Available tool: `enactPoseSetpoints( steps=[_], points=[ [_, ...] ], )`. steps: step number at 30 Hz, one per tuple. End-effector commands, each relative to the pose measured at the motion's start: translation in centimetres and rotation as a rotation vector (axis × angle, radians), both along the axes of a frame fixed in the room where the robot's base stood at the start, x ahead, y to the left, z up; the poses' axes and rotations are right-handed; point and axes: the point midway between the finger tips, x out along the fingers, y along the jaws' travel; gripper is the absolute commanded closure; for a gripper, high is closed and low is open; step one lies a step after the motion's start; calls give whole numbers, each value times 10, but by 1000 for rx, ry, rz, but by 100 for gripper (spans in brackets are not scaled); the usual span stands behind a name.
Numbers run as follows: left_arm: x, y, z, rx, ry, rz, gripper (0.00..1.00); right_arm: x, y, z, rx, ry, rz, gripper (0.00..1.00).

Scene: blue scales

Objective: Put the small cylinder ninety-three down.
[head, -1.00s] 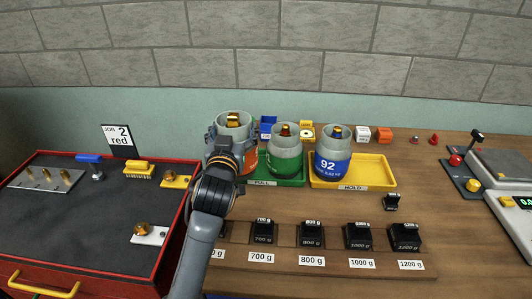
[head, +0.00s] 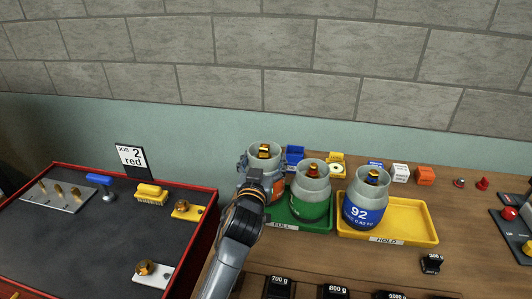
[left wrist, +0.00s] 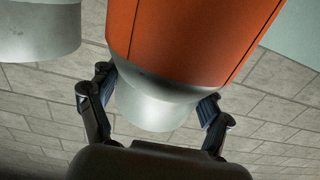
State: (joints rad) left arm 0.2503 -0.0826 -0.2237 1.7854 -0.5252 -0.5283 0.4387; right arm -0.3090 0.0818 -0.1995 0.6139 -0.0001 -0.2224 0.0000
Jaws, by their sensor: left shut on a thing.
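My left gripper (head: 263,168) is shut on a small grey cylinder with an orange band (head: 278,189). Its number is hidden behind my arm. The cylinder is upright at the left end of the green FULL tray (head: 318,227); I cannot tell whether its base touches anything. In the left wrist view, the fingers (left wrist: 157,90) are on either side of the cylinder's grey end, beside the orange band (left wrist: 195,35). A green-banded cylinder (head: 310,203) stands in the green tray, just right of the held one. My right gripper is not in view.
A blue cylinder marked 92 (head: 361,211) stands in the yellow HOLD tray (head: 410,228), whose right part is bare. Small blue, yellow, white and orange blocks (head: 400,172) lie behind the trays. Black weights (head: 337,291) line the front. A red-edged bench (head: 100,235) is at left.

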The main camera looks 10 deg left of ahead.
Motion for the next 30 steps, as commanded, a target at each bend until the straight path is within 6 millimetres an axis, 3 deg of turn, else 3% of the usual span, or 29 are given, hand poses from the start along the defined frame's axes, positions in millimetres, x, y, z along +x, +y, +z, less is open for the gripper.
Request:
enactPoseSetpoints(
  steps=[2, 10, 22, 23, 25, 30],
  points=[
    [0, -1, 0, -1, -12, -2, 85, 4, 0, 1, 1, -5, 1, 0],
    [0, -1, -30, -2, -11, -3, 85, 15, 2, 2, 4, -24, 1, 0],
    [0, -1, -35, -2, -13, -3, 85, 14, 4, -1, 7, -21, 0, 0],
    [0, -1, -40, -1, -1, -2, 16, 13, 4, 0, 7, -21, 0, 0],
    [0, -1, -40, -1, -1, -1, 2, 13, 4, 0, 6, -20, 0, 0],
    [0, -1, -40, -1, -1, -1, 0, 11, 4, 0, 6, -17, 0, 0]
  ],
)
